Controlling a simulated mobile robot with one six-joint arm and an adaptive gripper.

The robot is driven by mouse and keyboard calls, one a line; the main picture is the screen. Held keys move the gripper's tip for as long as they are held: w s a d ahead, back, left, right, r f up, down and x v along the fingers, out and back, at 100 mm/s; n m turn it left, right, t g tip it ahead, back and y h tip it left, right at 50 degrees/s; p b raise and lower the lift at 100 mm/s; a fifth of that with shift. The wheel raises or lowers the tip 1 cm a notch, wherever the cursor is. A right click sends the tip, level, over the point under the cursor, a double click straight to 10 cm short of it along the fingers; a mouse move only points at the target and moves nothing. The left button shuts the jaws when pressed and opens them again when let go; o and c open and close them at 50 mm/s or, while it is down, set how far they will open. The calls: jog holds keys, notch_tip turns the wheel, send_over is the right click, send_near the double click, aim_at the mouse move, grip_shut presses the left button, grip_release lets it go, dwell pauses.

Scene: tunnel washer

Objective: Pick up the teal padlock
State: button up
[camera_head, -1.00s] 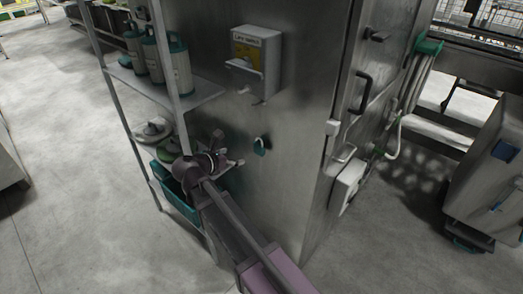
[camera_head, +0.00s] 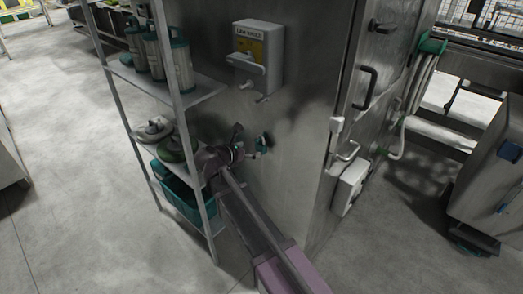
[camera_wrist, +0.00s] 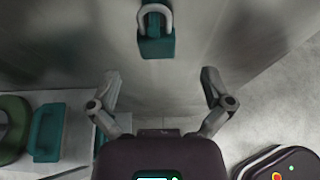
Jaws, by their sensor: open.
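The teal padlock (camera_head: 262,143) hangs on the front of the steel cabinet, below the labelled box. In the wrist view the padlock (camera_wrist: 157,46) shows its grey shackle at the top and its teal body hanging below. My gripper (camera_head: 247,143) is just left of the padlock in the head view. In the wrist view my gripper (camera_wrist: 160,75) has its two fingers wide apart, with nothing between them. The padlock sits beyond the fingertips and roughly centred between them. I see no contact.
A metal shelf (camera_head: 190,98) with teal-topped canisters (camera_head: 180,66) stands close left of my arm, a teal crate (camera_head: 183,195) low in it. The labelled box (camera_head: 256,52) sticks out above the padlock. A white box (camera_head: 350,187) is on the cabinet's right side.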

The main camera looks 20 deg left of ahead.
aim_at(259, 145)
jog(key=shift+w+d+f, duration=0.25)
jog(key=shift+w, duration=0.3)
jog(key=shift+w, duration=0.1)
jog(key=b+x, duration=0.2)
jog(key=x, duration=0.2)
jog(key=shift+w+a+f, duration=0.1)
jog(key=shift+w+a, duration=0.05)
jog(key=shift+a, duration=0.05)
jog(key=shift+w+d+f, duration=0.1)
jog(key=shift+w+d, duration=0.1)
jog(key=shift+w, duration=0.15)
jog(key=c, duration=1.2)
jog(key=shift+c, duration=0.2)
jog(key=shift+r, duration=0.2)
